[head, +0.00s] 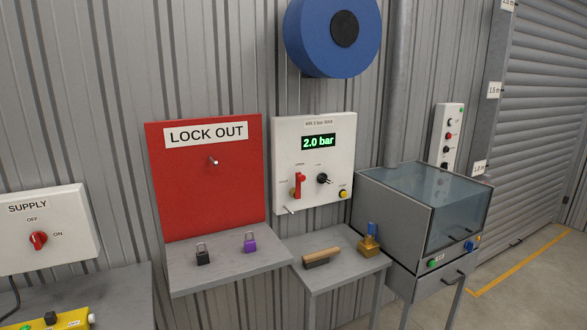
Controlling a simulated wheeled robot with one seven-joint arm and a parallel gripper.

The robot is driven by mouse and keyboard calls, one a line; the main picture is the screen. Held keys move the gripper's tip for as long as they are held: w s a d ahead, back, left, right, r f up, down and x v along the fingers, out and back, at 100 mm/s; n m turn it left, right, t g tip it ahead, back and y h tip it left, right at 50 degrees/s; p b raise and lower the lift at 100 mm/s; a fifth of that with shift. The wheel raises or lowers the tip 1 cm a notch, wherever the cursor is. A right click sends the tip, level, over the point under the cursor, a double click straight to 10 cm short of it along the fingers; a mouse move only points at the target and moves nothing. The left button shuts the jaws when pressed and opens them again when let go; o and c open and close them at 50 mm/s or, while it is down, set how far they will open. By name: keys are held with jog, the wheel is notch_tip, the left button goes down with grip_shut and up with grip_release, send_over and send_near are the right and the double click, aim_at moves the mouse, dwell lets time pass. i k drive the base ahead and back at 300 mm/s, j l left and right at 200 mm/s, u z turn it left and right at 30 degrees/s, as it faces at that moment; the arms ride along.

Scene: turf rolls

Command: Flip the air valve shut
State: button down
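A white panel (338,176) with a green display reading 2.0 bar hangs on the corrugated wall. On its lower left is a red lever (299,184), standing roughly upright, with a brass-coloured fitting beside its lower end. It looks like the air valve, but the small labels around it are too small to read. To its right are a black knob (323,178) and a yellow button (343,194). A small metal stub pokes out at the panel's lower left edge. My gripper is not in view.
Below the panel, a grey table (345,277) holds a wooden-handled brush (321,257) and a brass block with a blue handle (370,241). A red LOCK OUT board (208,208), black padlock (203,255), purple padlock (250,242) and supply switch (38,239) are left. A glass-topped cabinet (402,227) stands right.

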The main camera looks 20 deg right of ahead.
aim_at(299, 177)
jog(key=i+l+u, duration=0.15)
jog(key=l+u, duration=0.3)
jog(key=l, duration=0.35)
jog(key=l+u, duration=0.45)
jog(key=l, duration=0.35)
jog(key=l+u, duration=0.45)
jog(key=l, duration=0.4)
jog(key=k, duration=0.05)
